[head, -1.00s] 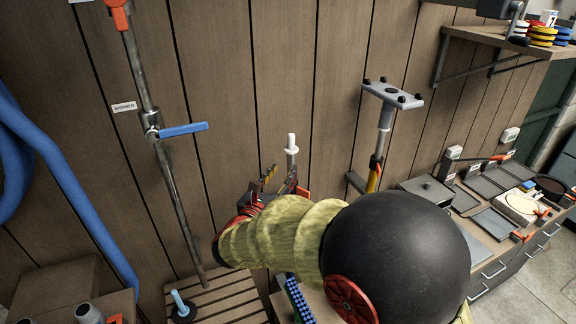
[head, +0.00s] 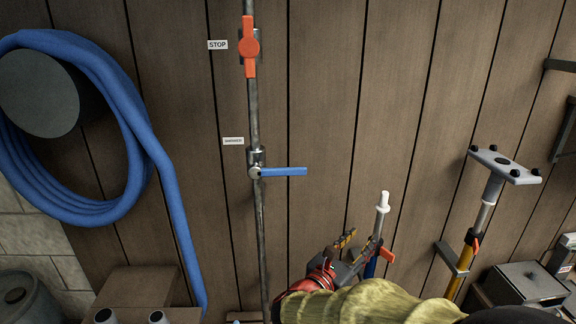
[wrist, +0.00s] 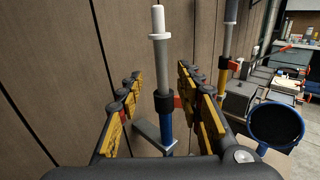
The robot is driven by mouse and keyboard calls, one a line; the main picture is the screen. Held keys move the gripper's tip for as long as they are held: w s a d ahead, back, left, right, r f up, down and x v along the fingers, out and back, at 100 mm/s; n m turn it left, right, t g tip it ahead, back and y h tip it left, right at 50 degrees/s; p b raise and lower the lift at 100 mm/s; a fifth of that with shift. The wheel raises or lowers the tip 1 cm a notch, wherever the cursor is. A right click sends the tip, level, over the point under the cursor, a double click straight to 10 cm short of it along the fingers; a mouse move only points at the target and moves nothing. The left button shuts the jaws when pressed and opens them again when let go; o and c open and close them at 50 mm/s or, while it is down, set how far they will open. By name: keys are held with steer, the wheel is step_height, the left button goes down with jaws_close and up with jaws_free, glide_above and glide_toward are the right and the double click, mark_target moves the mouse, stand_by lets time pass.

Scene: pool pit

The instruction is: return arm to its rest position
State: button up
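My gripper (head: 346,253) is at the lower middle of the head view, in front of the wooden wall. It also shows in the wrist view (wrist: 160,85), its yellow-padded fingers spread apart. A blue pole with a grey upper tube and white tip (wrist: 159,50) appears in the gap between the fingers, and no finger visibly touches it. In the head view the white-tipped pole (head: 382,205) stands just right of my gripper. My arm's yellowish sleeve runs off the bottom edge.
A vertical pipe (head: 260,220) with a blue lever valve (head: 283,172) and an orange valve (head: 250,47) runs up the wall. A blue hose (head: 150,140) hangs left. A yellow pole with a grey plate (head: 505,165) stands right.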

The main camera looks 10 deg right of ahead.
steer(key=s+d+f+m+g+y, duration=0.1)
steer(key=s+f+m+g+y, duration=0.2)
steer(key=s+f+m+g, duration=0.35)
steer(key=s+f+m+g+y, duration=0.25)
steer(key=s+f+m, duration=0.5)
steer(key=s, duration=0.45)
steer(key=s+a+r+m+y+b, duration=0.1)
steer(key=s+a+r+m+y, duration=0.1)
steer(key=s+a+m+y, duration=0.5)
step_height(320, 180, up, 7)
steer(key=s+a+m+t+b, duration=0.1)
steer(key=m+t, duration=0.1)
steer(key=m, duration=0.3)
steer(key=shift+s+t+y, duration=0.2)
steer(key=shift+t+y, duration=0.1)
steer(key=shift+y, duration=0.15)
steer(key=shift+c, duration=0.3)
